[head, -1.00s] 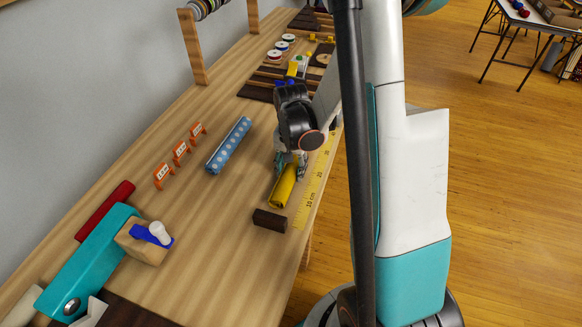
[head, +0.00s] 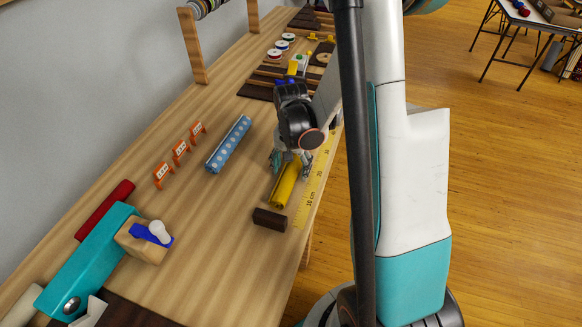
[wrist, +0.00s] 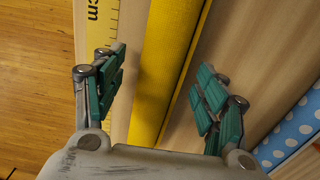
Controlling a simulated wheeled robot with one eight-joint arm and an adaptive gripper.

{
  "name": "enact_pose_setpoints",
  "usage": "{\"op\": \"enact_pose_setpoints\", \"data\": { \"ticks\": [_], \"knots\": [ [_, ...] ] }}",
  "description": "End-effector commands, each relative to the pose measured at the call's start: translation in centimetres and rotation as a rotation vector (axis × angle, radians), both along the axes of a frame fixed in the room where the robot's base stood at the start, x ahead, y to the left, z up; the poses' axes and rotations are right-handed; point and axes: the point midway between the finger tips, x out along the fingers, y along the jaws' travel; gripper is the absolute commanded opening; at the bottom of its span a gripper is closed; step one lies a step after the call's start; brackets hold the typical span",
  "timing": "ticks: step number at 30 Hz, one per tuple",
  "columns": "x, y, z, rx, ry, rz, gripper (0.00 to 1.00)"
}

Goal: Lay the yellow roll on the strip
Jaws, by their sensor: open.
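The yellow roll (head: 284,187) lies on the table beside the yellow strip with cm marks (head: 312,188), roughly parallel to it. In the wrist view, bare wood shows between the roll (wrist: 164,70) and the strip (wrist: 96,25), so they are apart. My gripper (head: 291,167) is over the far part of the roll. Its fingers are open on either side of the roll (wrist: 160,90), with a gap on each side; the left finger reaches over the strip's edge. My gripper hides the roll's far end in the head view.
A dark brown block (head: 269,219) sits just off the roll's near end. A blue dotted roll (head: 229,144) and orange price signs (head: 180,151) stand to the left. A teal tool (head: 88,264) lies at the near left. The table's edge runs just right of the strip.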

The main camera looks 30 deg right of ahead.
Motion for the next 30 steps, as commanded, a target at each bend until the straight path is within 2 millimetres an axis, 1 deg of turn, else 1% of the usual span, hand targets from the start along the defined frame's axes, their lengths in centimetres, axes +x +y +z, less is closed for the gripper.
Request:
{"op": "enact_pose_setpoints", "data": {
  "ticks": [5,8,15,21,25,30],
  "knots": [
    [0.0,0.0,1.5,0.0,0.0,0.0,0.66],
    [-0.1,0.0,3.0,0.0,0.0,0.0,0.66],
    [0.0,0.0,7.6,0.0,0.0,0.0,0.66],
    [0.0,0.0,10.5,0.0,0.0,0.0,0.66],
    [0.0,0.0,11.5,0.0,0.0,0.0,0.66],
    [0.0,0.0,11.9,0.0,0.0,0.0,0.66]
  ]
}}
